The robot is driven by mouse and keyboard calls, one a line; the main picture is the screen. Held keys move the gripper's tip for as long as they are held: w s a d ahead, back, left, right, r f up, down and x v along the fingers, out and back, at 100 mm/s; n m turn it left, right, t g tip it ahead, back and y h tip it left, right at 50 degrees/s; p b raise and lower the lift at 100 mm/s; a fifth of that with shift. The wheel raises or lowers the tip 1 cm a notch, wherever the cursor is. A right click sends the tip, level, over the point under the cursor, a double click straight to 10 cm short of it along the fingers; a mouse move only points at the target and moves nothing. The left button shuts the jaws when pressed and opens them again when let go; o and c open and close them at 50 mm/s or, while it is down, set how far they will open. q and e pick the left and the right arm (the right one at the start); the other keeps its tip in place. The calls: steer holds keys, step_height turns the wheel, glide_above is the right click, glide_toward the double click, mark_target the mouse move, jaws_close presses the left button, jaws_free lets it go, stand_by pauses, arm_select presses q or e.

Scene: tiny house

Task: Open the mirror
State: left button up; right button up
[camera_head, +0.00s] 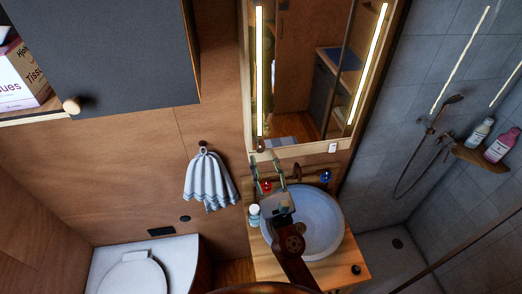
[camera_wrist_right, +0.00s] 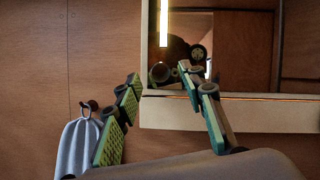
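The mirror (camera_head: 298,95) hangs on the wood wall above the sink, in a light wooden frame with lit strips, and looks closed. A small dark round knob (camera_head: 260,145) sits at its lower left corner; it also shows in the right wrist view (camera_wrist_right: 160,73). My right gripper (camera_head: 266,164) is just below that corner, fingers spread and empty. In the right wrist view, the knob appears between the open green-padded fingertips (camera_wrist_right: 159,75); whether they touch it I cannot tell. The mirror's lower frame (camera_wrist_right: 235,113) runs behind the right finger. My left gripper is out of view.
Below are a round sink (camera_head: 325,225) and a wooden counter (camera_head: 345,262) with a small bottle (camera_head: 254,213). A towel (camera_head: 208,180) hangs left of the gripper. A dark cabinet (camera_head: 125,55) is upper left, a toilet (camera_head: 130,275) lower left, and a tiled shower at right.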

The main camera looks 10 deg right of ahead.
steer(key=shift+x, duration=1.2)
steer(key=shift+w, duration=0.3)
steer(key=c, duration=0.7)
jaws_close()
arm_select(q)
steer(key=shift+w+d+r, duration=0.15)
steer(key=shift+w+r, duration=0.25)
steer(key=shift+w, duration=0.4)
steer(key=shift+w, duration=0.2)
